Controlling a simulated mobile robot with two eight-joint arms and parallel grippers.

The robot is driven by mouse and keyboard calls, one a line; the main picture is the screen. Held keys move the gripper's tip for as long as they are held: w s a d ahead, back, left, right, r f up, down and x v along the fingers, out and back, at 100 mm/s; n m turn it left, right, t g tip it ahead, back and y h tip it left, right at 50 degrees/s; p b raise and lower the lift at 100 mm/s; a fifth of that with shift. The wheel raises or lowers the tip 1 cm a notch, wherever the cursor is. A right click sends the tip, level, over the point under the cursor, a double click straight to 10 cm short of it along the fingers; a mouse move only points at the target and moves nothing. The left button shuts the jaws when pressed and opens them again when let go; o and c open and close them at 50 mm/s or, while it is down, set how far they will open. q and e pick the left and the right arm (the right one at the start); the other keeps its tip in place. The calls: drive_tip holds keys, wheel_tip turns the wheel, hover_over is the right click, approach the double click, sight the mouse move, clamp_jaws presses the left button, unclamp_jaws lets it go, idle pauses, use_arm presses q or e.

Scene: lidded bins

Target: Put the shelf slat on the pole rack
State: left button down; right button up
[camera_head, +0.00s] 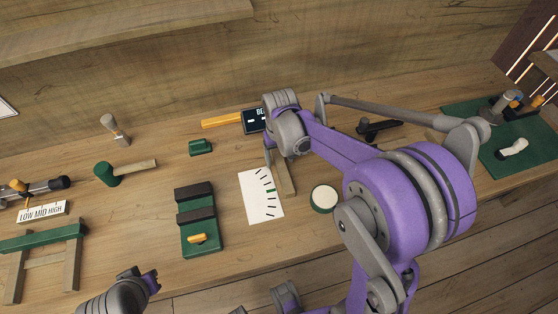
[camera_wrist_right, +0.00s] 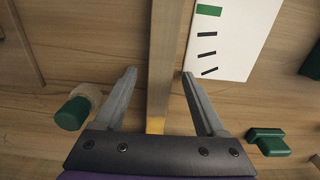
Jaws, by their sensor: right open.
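A narrow wooden strip, which looks like the shelf slat (camera_head: 286,177), lies on the bench beside a white marked sheet. My right gripper (camera_head: 268,160) is over its far end, partly hidden by my own wrist. In the right wrist view the slat (camera_wrist_right: 164,60) runs between the two fingers of my open right gripper (camera_wrist_right: 158,73), with a gap on each side. A yellow patch shows at the slat's near end. I cannot tell surely which thing is the pole rack; a green bar on wooden legs (camera_head: 42,238) stands at the far left.
The white sheet (camera_head: 262,208) lies left of the slat, and a round green-rimmed pot (camera_head: 324,198) lies right. A green block with dark bars (camera_head: 181,219), a green mallet (camera_head: 107,174) and a small green block (camera_head: 201,147) are further left. A green mat (camera_head: 490,165) holds tools at right.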

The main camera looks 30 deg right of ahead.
clamp_jaws()
idle(0.4)
